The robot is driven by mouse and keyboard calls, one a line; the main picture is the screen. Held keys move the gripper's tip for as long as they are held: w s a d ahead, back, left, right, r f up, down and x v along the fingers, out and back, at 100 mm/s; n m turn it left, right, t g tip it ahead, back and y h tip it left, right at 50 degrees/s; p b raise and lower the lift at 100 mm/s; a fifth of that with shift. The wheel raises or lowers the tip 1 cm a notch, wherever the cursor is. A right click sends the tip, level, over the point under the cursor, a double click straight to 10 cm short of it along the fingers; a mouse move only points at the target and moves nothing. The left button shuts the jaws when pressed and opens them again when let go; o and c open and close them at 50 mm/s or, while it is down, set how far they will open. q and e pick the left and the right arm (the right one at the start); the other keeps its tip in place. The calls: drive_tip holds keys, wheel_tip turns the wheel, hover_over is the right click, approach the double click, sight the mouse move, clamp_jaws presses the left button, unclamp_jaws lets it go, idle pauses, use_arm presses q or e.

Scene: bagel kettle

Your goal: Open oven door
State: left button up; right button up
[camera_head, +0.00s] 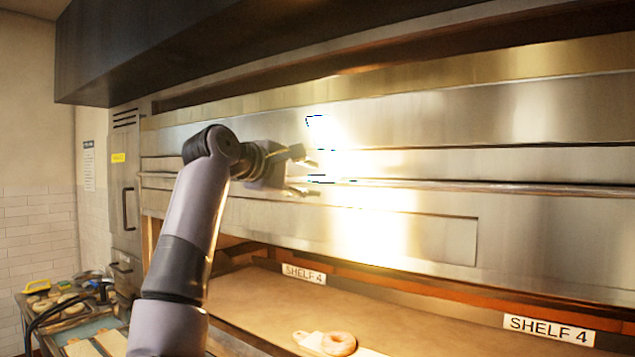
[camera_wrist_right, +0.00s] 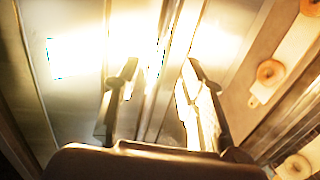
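The oven (camera_head: 450,115) has a wide steel front with long horizontal panels, and strong glare covers its middle. A long horizontal bar, seemingly the door handle (camera_head: 480,187), runs along the front. My right gripper (camera_head: 306,177) is in front of the steel at the left end of the glare, its two fingers apart. In the right wrist view the open fingers (camera_wrist_right: 160,75) point at the bright steel front. A long edge or bar runs between them; glare hides whether they touch it. My left gripper is not in view.
Below the steel front is an open deck (camera_head: 260,290) marked SHELF 4, with a bagel (camera_head: 338,343) on a small board. In the right wrist view bagels (camera_wrist_right: 270,72) lie at right. A dark hood (camera_head: 200,45) hangs above. Trays (camera_head: 75,300) stand at lower left.

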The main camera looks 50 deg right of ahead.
drive_tip(key=v, duration=0.7)
idle(0.3)
